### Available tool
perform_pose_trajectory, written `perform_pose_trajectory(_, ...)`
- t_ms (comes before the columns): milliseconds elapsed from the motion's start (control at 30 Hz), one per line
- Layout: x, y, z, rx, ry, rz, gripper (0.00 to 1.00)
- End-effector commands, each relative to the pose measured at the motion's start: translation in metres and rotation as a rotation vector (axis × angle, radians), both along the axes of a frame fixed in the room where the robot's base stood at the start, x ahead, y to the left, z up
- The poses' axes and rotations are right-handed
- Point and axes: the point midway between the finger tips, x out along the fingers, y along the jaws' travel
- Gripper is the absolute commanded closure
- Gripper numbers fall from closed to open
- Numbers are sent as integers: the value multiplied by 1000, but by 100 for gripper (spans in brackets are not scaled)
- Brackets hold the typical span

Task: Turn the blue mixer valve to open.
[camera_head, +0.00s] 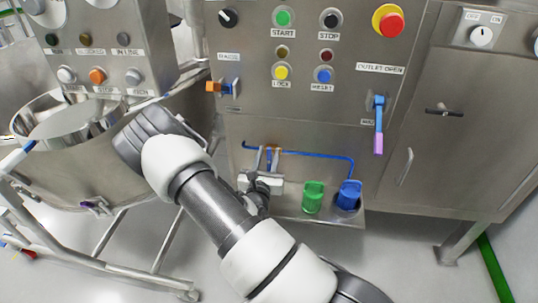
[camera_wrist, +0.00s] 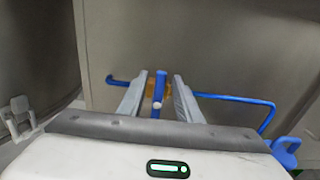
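My gripper (camera_head: 267,153) is low in front of the steel cabinet, at the blue pipe. In the wrist view its two fingers (camera_wrist: 160,83) stand apart, with a short blue upright piece (camera_wrist: 160,88) showing between them. Gaps show on both sides of this piece; I cannot tell its depth from the fingertips. An orange part (camera_wrist: 151,88) lies behind it. Higher on the cabinet, a blue lever with a purple end (camera_head: 378,125) hangs down beside a partly hidden label. Which of these blue parts is the mixer valve cannot be read from the labels.
A blue pipe (camera_head: 318,154) runs along the cabinet front. Green (camera_head: 313,196) and blue (camera_head: 349,195) containers stand on a low shelf right of my gripper. An orange-handled valve (camera_head: 221,87) and a button panel are above. A steel vessel (camera_head: 75,165) stands left.

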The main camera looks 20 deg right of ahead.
Motion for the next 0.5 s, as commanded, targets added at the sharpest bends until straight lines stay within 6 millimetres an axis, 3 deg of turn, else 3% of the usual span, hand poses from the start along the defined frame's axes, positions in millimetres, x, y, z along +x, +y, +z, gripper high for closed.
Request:
perform_pose_trajectory(433,11,-8,1,0,0,-1,69)
perform_pose_trajectory(500,11,-8,0,-1,1,-1,79)
